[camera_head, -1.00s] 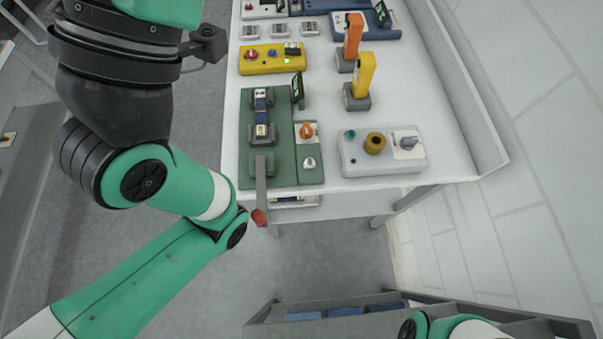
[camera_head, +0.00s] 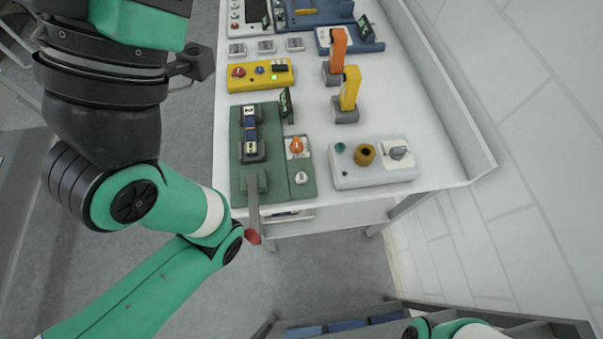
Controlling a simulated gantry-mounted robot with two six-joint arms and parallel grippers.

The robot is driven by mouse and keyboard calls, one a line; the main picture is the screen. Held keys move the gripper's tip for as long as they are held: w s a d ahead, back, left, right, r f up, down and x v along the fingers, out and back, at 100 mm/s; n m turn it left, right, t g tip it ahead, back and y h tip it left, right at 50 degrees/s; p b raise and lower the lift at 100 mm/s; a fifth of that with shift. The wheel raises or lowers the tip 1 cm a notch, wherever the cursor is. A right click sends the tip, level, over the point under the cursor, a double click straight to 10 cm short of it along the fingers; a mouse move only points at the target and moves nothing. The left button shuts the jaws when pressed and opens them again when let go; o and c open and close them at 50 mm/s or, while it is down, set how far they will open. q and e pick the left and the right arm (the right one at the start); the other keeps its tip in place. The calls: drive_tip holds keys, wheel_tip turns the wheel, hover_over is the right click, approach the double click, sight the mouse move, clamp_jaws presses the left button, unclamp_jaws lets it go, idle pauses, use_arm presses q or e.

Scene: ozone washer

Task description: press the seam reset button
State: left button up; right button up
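No button carries a label I can read, so I cannot tell which one is the seam reset button. A yellow control box (camera_head: 260,75) on the bench has a red button (camera_head: 239,72), a blue button (camera_head: 259,70) and a lit green spot (camera_head: 274,77). A pale grey box (camera_head: 372,162) at the near right has a teal button (camera_head: 340,148), a brass-coloured round knob (camera_head: 365,154) and a grey switch (camera_head: 398,152). My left arm fills the left side, its gripper out of frame. Only a green piece of my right arm shows at the bottom; its gripper is out of view.
A green station (camera_head: 237,150) has a long lever with a red end (camera_head: 253,237) over the bench's near edge. Orange (camera_head: 338,48) and yellow (camera_head: 350,87) upright handles stand mid-bench. A blue station (camera_head: 352,40) sits behind. The bench (camera_head: 300,80) has bare patches between.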

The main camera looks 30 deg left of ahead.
use_arm(q)
clamp_jaws()
idle(1.3)
